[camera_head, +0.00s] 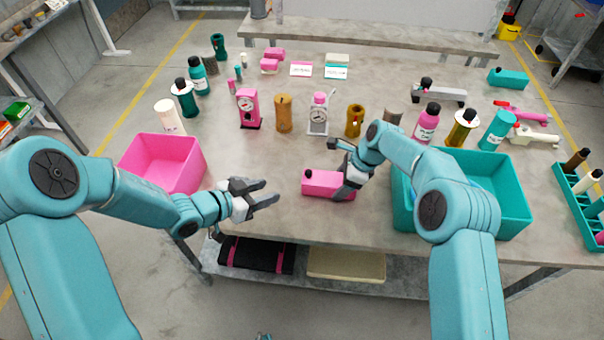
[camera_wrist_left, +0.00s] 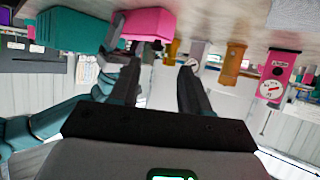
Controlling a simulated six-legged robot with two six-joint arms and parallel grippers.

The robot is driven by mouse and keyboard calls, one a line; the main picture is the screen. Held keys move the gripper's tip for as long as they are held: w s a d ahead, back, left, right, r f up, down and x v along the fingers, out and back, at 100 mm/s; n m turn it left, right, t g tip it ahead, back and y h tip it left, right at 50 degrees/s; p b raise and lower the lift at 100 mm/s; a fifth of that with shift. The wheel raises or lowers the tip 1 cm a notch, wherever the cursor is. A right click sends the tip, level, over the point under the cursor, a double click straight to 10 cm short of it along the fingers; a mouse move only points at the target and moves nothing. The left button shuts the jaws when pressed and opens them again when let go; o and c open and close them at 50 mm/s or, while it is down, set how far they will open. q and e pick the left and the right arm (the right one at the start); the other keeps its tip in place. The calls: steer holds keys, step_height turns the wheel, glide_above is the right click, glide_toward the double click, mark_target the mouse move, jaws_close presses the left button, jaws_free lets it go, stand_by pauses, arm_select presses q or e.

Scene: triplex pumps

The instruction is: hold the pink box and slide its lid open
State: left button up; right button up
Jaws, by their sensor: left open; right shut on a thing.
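The pink box (camera_head: 325,183) lies on the table near its front edge, with a small black knob on top at its left end. My right gripper (camera_head: 348,184) is shut on the pink box at its right end. My left gripper (camera_head: 262,195) is open and empty, to the left of the box and apart from it, with its fingers pointing toward it. In the left wrist view, which looks upside down, the pink box (camera_wrist_left: 148,24) shows beyond the open fingers of my left gripper (camera_wrist_left: 158,75). The lid's seam is too small to make out.
An open pink bin (camera_head: 165,163) stands at the left front and a teal bin (camera_head: 505,190) at the right, behind my right arm. Gauges, bottles and cylinders stand in a row farther back. A teal rack (camera_head: 580,205) is at the far right. Table around the pink box is clear.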

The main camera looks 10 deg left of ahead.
mark_target(307, 173)
arm_select(q)
steer(key=shift+m+h, duration=0.4)
steer(key=x, duration=0.4)
steer(key=r+x, duration=0.1)
steer(key=x, duration=0.7)
steer(key=shift+w+d+r, duration=0.2)
steer(key=shift+w+r, duration=0.1)
steer(key=shift+w, duration=0.2)
